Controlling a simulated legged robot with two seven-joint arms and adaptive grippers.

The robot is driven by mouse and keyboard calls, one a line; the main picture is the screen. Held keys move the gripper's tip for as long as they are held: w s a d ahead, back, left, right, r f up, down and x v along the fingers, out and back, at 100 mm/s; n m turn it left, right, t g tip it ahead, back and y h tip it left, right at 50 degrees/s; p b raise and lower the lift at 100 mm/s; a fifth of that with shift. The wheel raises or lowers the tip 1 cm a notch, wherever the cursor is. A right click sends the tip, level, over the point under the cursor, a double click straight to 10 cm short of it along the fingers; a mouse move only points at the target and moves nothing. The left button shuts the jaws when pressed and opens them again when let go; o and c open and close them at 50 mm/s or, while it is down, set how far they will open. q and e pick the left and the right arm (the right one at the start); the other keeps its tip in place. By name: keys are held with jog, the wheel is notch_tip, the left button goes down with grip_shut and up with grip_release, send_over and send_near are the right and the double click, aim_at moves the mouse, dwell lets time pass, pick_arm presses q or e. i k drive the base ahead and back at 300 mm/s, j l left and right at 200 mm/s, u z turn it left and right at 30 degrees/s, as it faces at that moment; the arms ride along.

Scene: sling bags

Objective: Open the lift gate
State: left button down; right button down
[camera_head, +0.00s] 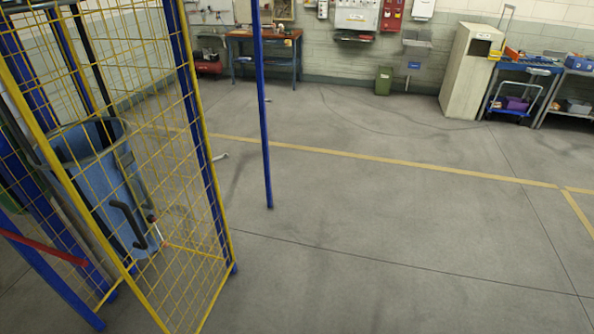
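A yellow wire-mesh panel (180,215) in a yellow frame stands upright at the left. It appears to be part of the lift gate, but I cannot tell which panel swings. A blue post (196,110) runs along its right side, and a thin blue upright (264,110) stands apart to the right. A small grey handle-like piece (220,156) shows beside the mesh panel's right edge. A dark curved handle (128,222) shows behind the mesh. Neither of my grippers is in view.
A blue bin (108,170) stands behind the mesh. A red bar (45,246) crosses the lower left. A workbench (265,50), green waste bin (383,80), pale cabinet (468,70) and blue cart (517,90) line the back. The grey floor (400,230) at centre and right is clear.

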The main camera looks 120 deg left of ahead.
aim_at(9, 82)
jog(key=k+u, duration=0.1)
jog(key=u, duration=4.6)
